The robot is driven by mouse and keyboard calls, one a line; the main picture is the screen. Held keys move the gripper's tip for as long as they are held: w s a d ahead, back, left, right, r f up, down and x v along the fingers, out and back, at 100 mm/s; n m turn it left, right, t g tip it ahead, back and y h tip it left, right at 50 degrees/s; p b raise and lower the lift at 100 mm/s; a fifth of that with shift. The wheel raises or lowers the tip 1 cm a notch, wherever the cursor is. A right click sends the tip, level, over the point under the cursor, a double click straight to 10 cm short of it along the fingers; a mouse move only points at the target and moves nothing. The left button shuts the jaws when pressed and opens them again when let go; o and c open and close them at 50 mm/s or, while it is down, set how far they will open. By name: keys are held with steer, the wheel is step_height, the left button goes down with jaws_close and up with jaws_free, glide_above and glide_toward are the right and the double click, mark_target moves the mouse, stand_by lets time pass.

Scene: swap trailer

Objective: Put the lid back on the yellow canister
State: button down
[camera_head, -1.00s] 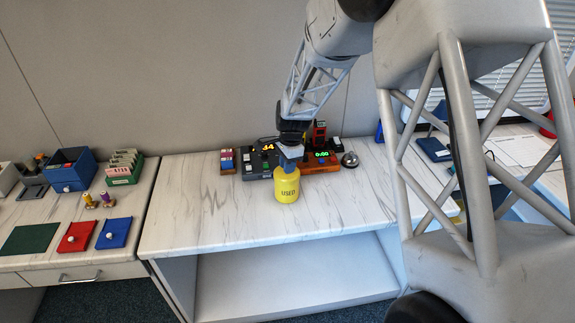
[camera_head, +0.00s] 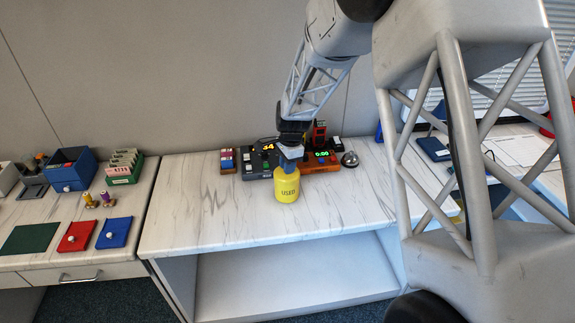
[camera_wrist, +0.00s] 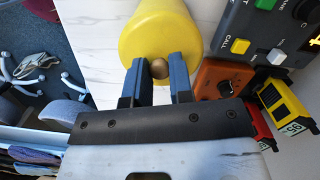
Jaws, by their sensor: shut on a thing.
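The yellow canister (camera_head: 287,189), marked "USED", stands upright on the marble-patterned counter. My gripper (camera_head: 289,158) is directly above it, pointing down at its top. In the wrist view the canister (camera_wrist: 157,25) fills the upper middle. My gripper (camera_wrist: 158,72) has its two blue fingers shut on a small round brownish knob (camera_wrist: 159,69) at the canister's top. The knob appears to belong to the lid. The lid's rim is not distinct from the canister, so I cannot tell whether the lid is seated or slightly raised.
Behind the canister are a dark button box (camera_head: 262,163), an orange timer box (camera_head: 321,162) and a silver bell (camera_head: 350,159). A red-and-blue block holder (camera_head: 228,161) stands behind left. The counter (camera_head: 200,220) is clear at left and in front.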

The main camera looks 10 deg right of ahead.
stand_by(0.8)
steer(key=shift+c, duration=2.3)
jaws_free()
steer(key=shift+r, duration=0.2)
steer(key=shift+r, duration=3.25)
jaws_close()
